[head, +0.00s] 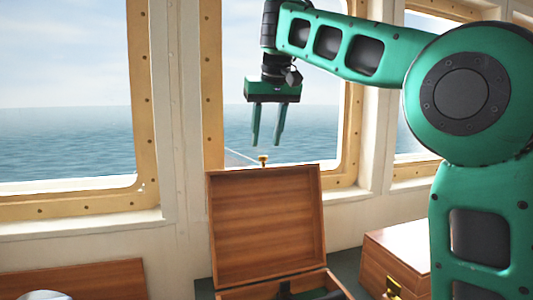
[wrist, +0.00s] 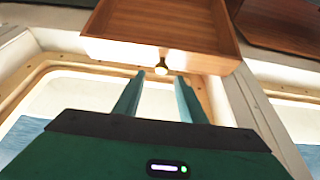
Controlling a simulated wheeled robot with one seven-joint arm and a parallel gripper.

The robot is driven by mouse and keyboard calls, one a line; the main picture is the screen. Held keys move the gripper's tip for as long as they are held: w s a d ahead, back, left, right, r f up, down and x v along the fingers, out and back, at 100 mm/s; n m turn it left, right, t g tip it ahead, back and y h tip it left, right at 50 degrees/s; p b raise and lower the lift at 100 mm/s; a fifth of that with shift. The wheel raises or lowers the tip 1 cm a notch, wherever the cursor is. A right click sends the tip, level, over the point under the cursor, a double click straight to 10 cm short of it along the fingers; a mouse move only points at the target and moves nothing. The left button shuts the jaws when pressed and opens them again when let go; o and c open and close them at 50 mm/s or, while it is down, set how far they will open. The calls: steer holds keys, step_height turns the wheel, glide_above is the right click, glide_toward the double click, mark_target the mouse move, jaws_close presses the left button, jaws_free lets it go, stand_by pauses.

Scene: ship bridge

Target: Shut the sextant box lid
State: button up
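The sextant box (head: 285,290) is wooden and stands open at the bottom middle of the head view. Its lid (head: 265,225) is raised, nearly upright, with a brass knob (head: 263,160) at its top edge. Dark and green contents show in the box, mostly cut off by the frame. My gripper (head: 266,142) hangs above the lid, fingers pointing down and apart, with nothing between them. In the wrist view, the lid (wrist: 165,22) is at the top, and the knob (wrist: 161,68) shows just beyond and between the fingertips (wrist: 162,78). I cannot tell whether they touch it.
A second wooden box (head: 395,258), closed with a brass latch, stands right of the sextant box. A wooden item (head: 75,282) is at the lower left. The window wall (head: 185,100) is close behind the lid. My own arm covers the right side.

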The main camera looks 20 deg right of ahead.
steer(key=shift+x, duration=2.3)
steer(key=shift+a, duration=0.1)
